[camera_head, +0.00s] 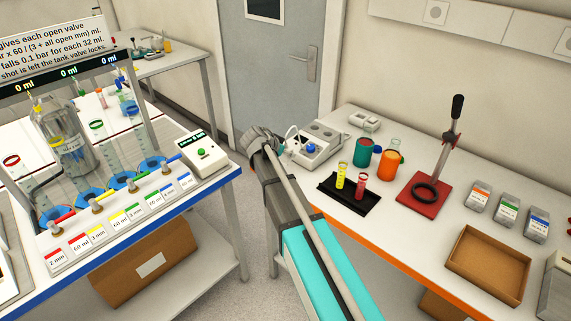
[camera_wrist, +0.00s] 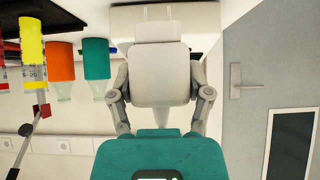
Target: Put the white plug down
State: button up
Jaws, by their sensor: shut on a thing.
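In the wrist view my gripper (camera_wrist: 163,100) has its two grey fingers on either side of a pale white block, which I take to be the white plug (camera_wrist: 160,76). The fingers are closed against its sides. The block hides what lies directly beyond it. In the head view my gripper (camera_head: 260,141) is at the far end of my arm, above the gap between the two benches and just left of a white device. The plug cannot be made out clearly there.
The white device (camera_head: 322,144) stands on the right bench's far left corner. A red-based press (camera_head: 424,205) and an open brown tray (camera_head: 464,281) are further right.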

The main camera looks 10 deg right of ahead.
aim_at(286, 159)
jog(key=shift+w+f, duration=0.1)
dwell(0.3)
jog(key=shift+w+d+f+b, duration=0.2)
jog(key=shift+w+f+b, duration=0.25)
jog(key=shift+f+b, duration=0.3)
jog(key=shift+s+f+b, duration=0.1)
jog(key=shift+f+b, duration=1.15)
jog(key=shift+f, duration=0.15)
jog(key=o, duration=1.3)
jog(key=shift+r, duration=0.2)
